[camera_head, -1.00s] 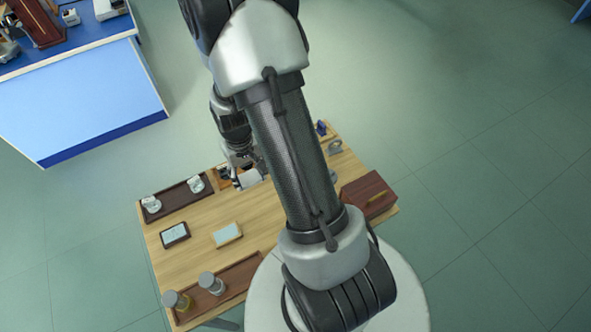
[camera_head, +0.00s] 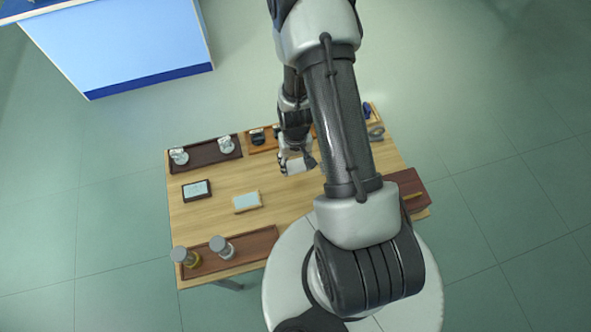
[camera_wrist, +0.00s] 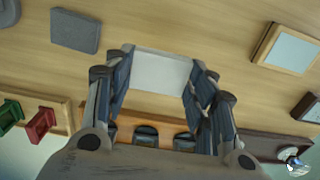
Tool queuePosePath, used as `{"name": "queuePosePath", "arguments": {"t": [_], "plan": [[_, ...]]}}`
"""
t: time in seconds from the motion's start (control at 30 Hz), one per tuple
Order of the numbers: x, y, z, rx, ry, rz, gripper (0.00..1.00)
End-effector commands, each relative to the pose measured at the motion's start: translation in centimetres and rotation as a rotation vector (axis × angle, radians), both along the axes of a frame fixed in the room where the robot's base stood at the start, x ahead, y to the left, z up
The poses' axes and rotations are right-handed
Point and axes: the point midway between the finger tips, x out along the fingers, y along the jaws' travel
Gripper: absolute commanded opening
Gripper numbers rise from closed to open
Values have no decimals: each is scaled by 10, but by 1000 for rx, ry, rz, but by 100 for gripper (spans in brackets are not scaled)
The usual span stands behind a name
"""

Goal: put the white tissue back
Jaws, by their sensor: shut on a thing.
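The white tissue (camera_wrist: 160,72) shows in the wrist view as a pale flat piece between the two fingers of my gripper (camera_wrist: 154,88). My gripper is shut on it, with a finger at each side. In the head view, my gripper (camera_head: 297,166) holds the tissue (camera_head: 295,168) over the back middle of the wooden table (camera_head: 215,213). Its height above the table is hard to tell.
An orange-brown tray (camera_head: 262,148) with dark round items stands behind my gripper. A dark tray (camera_head: 204,156) with glassware is left of it. Two framed pads (camera_head: 196,189) (camera_head: 247,202) and a brown jar tray (camera_head: 250,250) lie left. A grey pad (camera_wrist: 75,31) lies on bare wood.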

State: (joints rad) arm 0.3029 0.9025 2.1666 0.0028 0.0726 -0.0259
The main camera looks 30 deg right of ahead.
Motion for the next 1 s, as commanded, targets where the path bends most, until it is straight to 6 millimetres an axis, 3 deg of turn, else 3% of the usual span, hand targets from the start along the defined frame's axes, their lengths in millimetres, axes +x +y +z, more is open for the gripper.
{"name": "queuePosePath", "arguments": {"t": [0.37,0.77,0.8,1.0], "plan": [[-1,0,-44,0,1,0,32],[0,0,-49,0,0,0,32],[0,0,-48,0,0,0,53],[0,0,-48,0,0,0,66]]}}
